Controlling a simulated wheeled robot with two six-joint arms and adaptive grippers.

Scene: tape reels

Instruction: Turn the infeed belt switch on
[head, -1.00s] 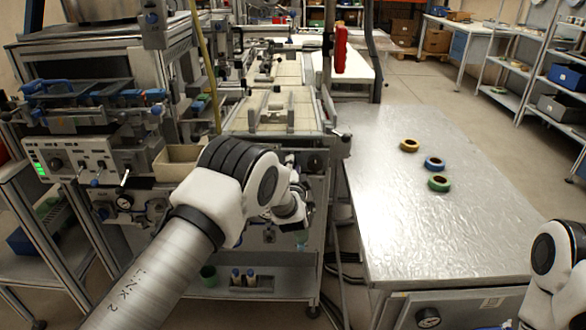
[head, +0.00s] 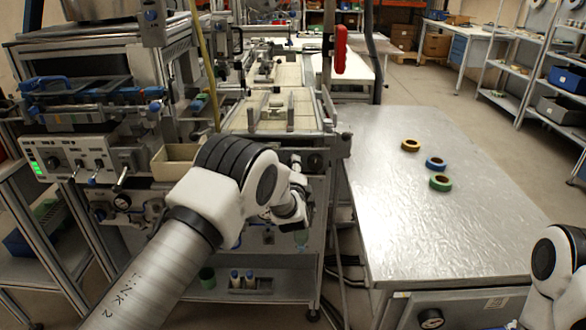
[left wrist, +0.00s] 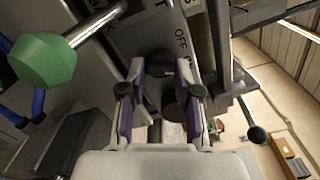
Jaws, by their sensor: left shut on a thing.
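In the left wrist view, a dark rotary switch knob (left wrist: 161,64) sits on a grey panel marked "OFF". My left gripper (left wrist: 160,92) has its two purple-padded fingers on either side of the knob and is shut on it. The fingers hide part of the knob. In the head view, my left wrist (head: 289,206) is at the front end of the belt machine, and my arm hides most of the gripper there. My right arm shows at the right edge, but its gripper is out of view.
A green knob (left wrist: 43,60) on a metal rod stands close by on the left in the wrist view. A steel table (head: 430,230) with yellow, blue and green tape reels is on the right. A beige bin (head: 173,160) and a control box (head: 70,155) are on the left.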

